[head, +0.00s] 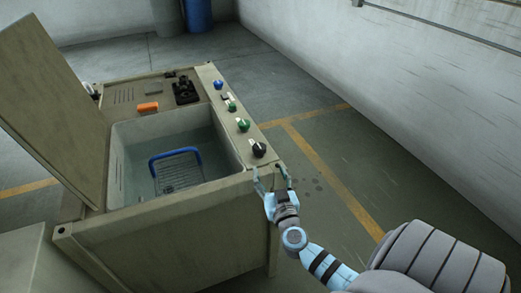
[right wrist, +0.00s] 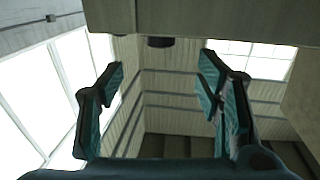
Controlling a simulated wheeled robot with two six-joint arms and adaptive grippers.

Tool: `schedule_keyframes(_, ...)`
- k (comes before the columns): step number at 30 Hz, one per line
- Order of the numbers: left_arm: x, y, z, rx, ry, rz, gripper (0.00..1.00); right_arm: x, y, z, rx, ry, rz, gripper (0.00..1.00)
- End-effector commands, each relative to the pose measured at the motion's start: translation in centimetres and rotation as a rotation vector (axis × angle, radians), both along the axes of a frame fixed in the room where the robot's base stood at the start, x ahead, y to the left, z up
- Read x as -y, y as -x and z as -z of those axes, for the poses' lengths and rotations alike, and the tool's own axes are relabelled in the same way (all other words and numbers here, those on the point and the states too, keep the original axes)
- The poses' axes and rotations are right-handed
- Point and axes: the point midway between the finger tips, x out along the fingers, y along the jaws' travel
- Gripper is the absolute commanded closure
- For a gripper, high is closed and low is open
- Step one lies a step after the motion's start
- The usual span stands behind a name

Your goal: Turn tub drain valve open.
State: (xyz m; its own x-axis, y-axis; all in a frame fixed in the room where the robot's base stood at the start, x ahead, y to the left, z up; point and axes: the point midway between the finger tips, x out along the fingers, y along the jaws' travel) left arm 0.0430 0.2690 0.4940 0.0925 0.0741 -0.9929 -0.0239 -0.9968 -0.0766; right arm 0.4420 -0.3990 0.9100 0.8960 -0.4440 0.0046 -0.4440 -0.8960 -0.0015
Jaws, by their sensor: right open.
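The machine's right rim carries a row of knobs: a black knob (head: 258,149) at the near end, a green knob (head: 243,125), another green knob (head: 232,106) and a blue knob (head: 218,85) at the far end. I cannot tell from markings which is the drain valve. My right gripper (head: 271,178) is open and empty, just short of the black knob at the machine's near right corner. In the right wrist view, a dark round part (right wrist: 160,42) shows beyond and between the open fingers, apart from them. My left gripper is not in view.
The open tub (head: 135,125) holds a blue-handled basket (head: 178,170) in what looks like water. A raised lid (head: 45,90) stands at left. An orange block (head: 148,107) and a black fitting (head: 185,91) sit behind. Floor on the right is clear up to the wall.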

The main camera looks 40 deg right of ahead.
Motion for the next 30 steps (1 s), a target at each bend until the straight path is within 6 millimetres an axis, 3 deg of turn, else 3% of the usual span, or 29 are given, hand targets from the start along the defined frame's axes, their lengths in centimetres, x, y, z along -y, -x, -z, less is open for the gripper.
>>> schedule_keyframes(9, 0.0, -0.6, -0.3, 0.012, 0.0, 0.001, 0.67, 3.3, -6.3, -0.1, 0.0, 0.002, 0.003, 0.41)
schedule_keyframes(15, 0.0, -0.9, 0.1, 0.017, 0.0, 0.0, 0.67, 4.6, -8.8, 0.0, 0.001, 0.0, 0.005, 0.41)
schedule_keyframes(26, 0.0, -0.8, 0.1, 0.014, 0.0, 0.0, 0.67, 4.9, -9.4, -0.1, 0.0, -0.001, 0.004, 0.41)
schedule_keyframes(30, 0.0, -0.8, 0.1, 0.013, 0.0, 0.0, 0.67, 4.9, -9.4, -0.1, -0.001, 0.0, 0.004, 0.63)
